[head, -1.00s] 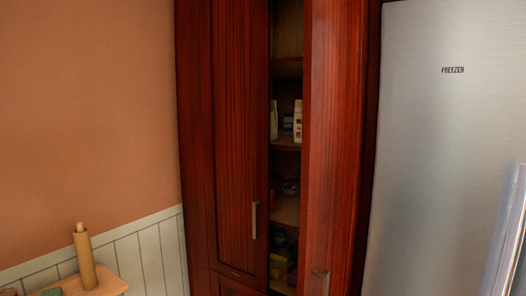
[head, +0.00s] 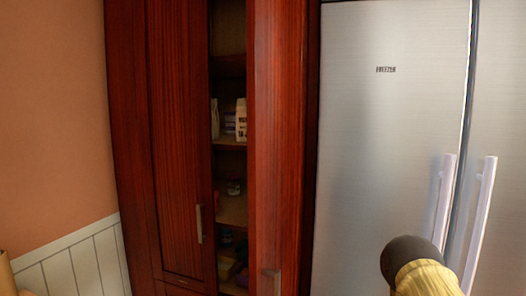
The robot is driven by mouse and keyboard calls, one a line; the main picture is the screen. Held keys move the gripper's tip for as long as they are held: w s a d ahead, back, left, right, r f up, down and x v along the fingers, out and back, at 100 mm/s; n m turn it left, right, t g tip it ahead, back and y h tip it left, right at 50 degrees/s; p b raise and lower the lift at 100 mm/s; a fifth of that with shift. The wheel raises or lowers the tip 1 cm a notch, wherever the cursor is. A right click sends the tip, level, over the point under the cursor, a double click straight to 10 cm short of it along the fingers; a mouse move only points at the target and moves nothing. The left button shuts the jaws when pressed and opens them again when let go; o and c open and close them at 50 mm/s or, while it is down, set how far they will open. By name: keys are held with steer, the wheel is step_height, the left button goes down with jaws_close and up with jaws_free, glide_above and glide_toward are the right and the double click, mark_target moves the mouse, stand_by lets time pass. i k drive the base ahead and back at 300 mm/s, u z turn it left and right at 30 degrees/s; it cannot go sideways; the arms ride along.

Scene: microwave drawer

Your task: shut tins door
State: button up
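The tall dark red cabinet has a left door (head: 182,140) that looks shut, with a metal handle (head: 199,224). Its right door (head: 278,130) stands open, swung out toward me, with a metal handle (head: 272,281) low on it near the bottom edge of the view. The gap between the doors shows shelves with a white carton (head: 241,119) and several small containers; the lower ones are dark and hard to make out. My gripper is not in view.
A steel freezer (head: 385,150) with long pale handles (head: 480,205) stands right of the cabinet. A yellow, dark-tipped rounded thing (head: 427,277) rises at the bottom right; I cannot tell what it is. A bare wall (head: 55,120) is on the left.

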mark_target(277, 31)
steer(key=z, duration=1.65)
steer(key=k, duration=0.9)
steer(key=u, duration=1.15)
steer(key=i, duration=0.5)
